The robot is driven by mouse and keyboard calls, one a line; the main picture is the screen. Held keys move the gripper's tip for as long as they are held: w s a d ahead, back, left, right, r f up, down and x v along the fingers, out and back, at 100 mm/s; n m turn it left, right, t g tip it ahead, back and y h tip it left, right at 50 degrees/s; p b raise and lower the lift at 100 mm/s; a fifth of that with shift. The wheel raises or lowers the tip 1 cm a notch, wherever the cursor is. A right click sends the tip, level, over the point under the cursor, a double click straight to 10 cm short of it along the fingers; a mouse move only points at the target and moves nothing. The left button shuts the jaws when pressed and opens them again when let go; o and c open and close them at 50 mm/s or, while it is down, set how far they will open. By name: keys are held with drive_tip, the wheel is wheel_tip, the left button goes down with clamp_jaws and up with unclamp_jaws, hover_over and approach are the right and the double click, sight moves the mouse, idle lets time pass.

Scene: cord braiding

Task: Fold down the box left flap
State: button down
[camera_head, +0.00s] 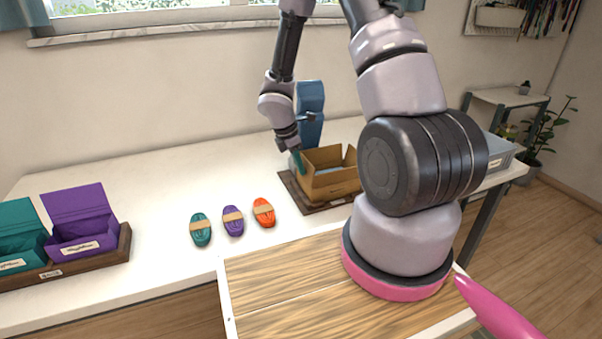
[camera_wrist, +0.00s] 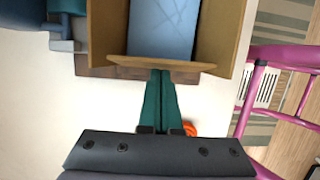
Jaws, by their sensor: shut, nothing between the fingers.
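The open brown cardboard box (camera_head: 333,185) stands on a dark board at the back of the white table. It also shows at the top of the wrist view (camera_wrist: 219,35), with something blue (camera_wrist: 163,28) inside. A flap (camera_wrist: 160,64) stands along the box edge closest to my gripper. My gripper (camera_head: 300,166) is at the left side of the box, pointing down. In the wrist view its teal fingers (camera_wrist: 161,76) are together and empty, with their tips at that flap. I cannot tell whether they touch it.
Teal, purple and orange cord bundles (camera_head: 233,220) lie on the table left of the box. A teal box (camera_head: 20,245) and a purple box (camera_head: 82,222) stand far left. A blue object (camera_head: 310,112) rises behind the cardboard box. The table's middle back is clear.

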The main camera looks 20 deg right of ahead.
sight(311, 165)
drive_tip(key=shift+d, duration=0.2)
drive_tip(key=shift+d, duration=0.8)
drive_tip(key=shift+d+f, duration=0.35)
drive_tip(key=shift+d, duration=0.4)
